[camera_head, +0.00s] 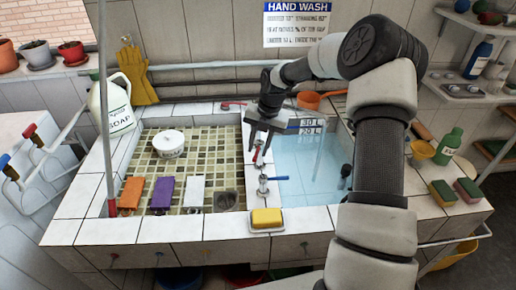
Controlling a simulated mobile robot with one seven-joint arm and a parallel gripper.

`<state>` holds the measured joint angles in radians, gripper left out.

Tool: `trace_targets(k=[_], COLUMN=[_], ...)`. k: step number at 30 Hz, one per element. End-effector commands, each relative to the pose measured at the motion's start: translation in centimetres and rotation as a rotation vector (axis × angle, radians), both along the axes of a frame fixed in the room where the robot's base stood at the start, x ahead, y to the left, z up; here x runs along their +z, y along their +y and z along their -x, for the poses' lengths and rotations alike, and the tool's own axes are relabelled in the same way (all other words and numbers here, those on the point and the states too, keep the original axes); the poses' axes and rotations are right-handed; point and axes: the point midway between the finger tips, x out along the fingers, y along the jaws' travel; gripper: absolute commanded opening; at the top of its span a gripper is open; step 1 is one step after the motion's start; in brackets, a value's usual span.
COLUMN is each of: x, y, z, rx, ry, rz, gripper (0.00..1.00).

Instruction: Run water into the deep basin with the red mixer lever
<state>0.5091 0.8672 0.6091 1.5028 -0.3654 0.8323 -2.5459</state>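The deep basin (312,172) is on the right, pale blue inside, with "30 L" and "20 L" marks on its back wall. I cannot tell how much water it holds. A small red lever (257,153) is on the tiled divider between the basins. A blue lever (272,178) is nearer the front on the same divider. My gripper (262,146) points down over the divider, its fingers apart, right at the red lever. I cannot tell whether they touch it. My arm hides the deep basin's right side.
A yellow sponge (266,217) sits on the front rim. A soap jug (115,105) stands left.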

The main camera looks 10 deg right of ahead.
Motion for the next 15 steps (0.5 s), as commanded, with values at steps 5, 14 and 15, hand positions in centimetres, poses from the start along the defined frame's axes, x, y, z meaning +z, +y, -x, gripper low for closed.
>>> trace_targets(k=[5, 14, 15], x=[3.7, 10.9, 11.8], y=[-0.8, -2.0, -2.2], z=[0.2, 0.9, 0.9], rx=[-0.001, -0.002, -0.002], ry=[-0.006, -0.006, -0.006], rz=[0.002, 0.002, 0.002], gripper=[0.30, 0.30, 0.30])
